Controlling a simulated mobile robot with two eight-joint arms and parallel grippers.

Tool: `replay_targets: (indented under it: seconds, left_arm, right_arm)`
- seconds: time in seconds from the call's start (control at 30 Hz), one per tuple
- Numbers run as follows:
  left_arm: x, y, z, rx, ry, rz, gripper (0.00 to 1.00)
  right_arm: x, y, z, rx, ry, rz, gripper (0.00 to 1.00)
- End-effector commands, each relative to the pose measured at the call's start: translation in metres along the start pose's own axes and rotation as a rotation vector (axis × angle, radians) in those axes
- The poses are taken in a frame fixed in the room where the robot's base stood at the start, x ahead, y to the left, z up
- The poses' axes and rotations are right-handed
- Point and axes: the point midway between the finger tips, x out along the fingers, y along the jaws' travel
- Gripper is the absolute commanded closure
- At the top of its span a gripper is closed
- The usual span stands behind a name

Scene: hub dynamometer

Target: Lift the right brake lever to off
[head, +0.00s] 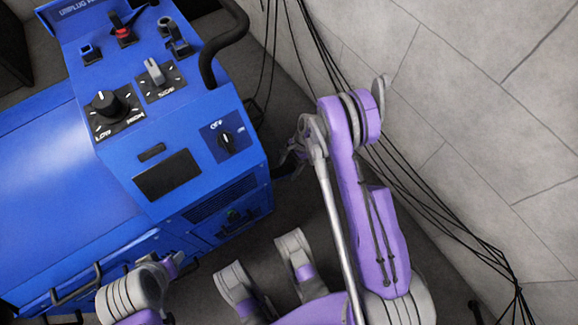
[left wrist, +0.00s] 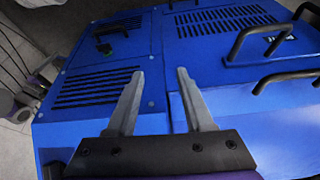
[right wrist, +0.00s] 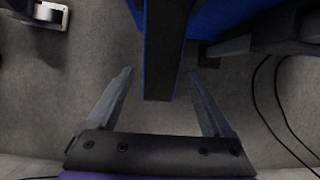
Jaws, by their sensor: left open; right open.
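The blue dynamometer cabinet (head: 75,165) fills the left of the head view. My right gripper (head: 288,154) is beside its right side, partly hidden by its own wrist. In the right wrist view my right gripper (right wrist: 161,85) is open. A dark bar with a blue edge (right wrist: 168,60) reaches down between its fingers, with gaps on both sides. I cannot tell whether this bar is the right brake lever. Another dark bar (right wrist: 265,35) comes in from the right. My left gripper (left wrist: 155,88) is open and empty in front of a blue vented panel.
Black handles (left wrist: 255,40) stick out near my left gripper. Black cables (head: 440,205) lie on the floor at right.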

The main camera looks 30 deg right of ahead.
Motion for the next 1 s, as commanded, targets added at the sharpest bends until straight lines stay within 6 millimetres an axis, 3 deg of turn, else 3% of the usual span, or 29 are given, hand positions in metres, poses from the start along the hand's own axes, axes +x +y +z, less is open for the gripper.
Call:
replay_targets:
  seconds: [0.17, 0.63, 1.0]
  left_arm:
    - [-0.0001, 0.0000, 0.0000, 0.000, 0.000, 0.000, 0.48]
    - [-0.0001, 0.0000, 0.0000, 0.000, 0.000, 0.000, 0.48]
    - [-0.0003, 0.0000, 0.0000, 0.000, 0.000, 0.000, 0.48]
  right_arm:
    - [-0.0002, 0.0000, 0.0000, 0.000, 0.000, 0.000, 0.15]
    - [-0.0005, -0.0001, -0.0002, 0.000, 0.000, 0.000, 1.00]
    - [-0.0009, 0.0003, 0.0000, 0.000, 0.003, 0.000, 1.00]
